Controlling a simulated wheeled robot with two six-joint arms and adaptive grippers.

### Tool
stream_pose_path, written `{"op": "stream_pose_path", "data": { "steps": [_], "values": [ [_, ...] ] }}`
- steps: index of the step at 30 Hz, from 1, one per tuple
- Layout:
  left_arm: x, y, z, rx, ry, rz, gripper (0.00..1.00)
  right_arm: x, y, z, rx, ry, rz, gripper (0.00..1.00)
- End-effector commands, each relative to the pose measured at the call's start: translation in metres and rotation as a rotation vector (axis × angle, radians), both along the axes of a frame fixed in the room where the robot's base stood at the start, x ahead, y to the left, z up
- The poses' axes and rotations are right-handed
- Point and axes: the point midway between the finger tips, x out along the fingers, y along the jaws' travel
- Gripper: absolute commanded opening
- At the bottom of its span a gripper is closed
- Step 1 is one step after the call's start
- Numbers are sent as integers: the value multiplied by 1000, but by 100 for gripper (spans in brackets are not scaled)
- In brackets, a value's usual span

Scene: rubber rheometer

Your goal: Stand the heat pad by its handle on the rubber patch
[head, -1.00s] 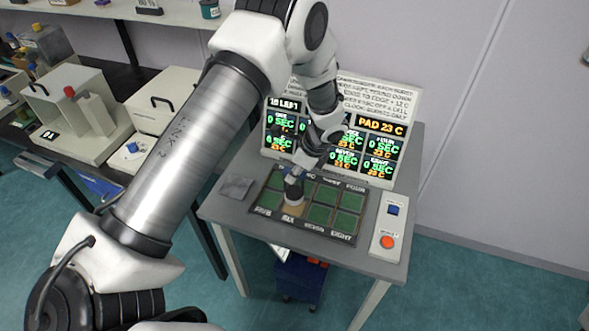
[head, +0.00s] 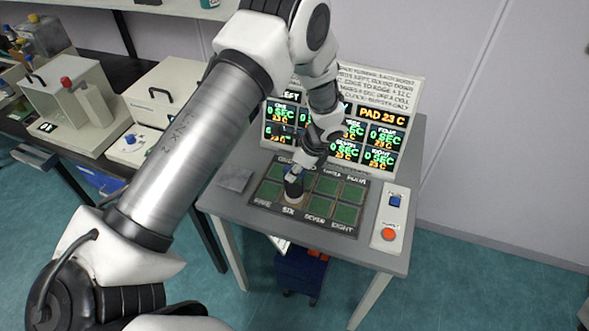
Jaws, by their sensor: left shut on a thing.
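A dark board (head: 262,199) with a grid of green rubber patches lies on the grey table; the patches carry labels such as FIVE, SIX, SEVEN and EIGHT. My left gripper (head: 293,180) points down over the SIX patch at the board's front left. I cannot tell whether the pad touches the patch. My right gripper is not in view.
A display board (head: 372,130) stands behind, reading PAD 23 C and 0 SEC counters. A grey square plate (head: 235,180) lies left of the grid. A panel with a blue button (head: 395,201) and an orange button (head: 389,234) is on the right. My left arm hides some of the display.

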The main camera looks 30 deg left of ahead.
Motion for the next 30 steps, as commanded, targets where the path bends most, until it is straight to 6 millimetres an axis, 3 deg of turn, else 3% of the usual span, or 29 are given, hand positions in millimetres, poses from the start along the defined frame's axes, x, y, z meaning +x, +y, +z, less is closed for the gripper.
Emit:
{"op": "stream_pose_path", "data": {
  "steps": [30],
  "values": [
    [1, 0, -8, 0, -2, -1, 0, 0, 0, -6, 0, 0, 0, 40]
  ]
}}
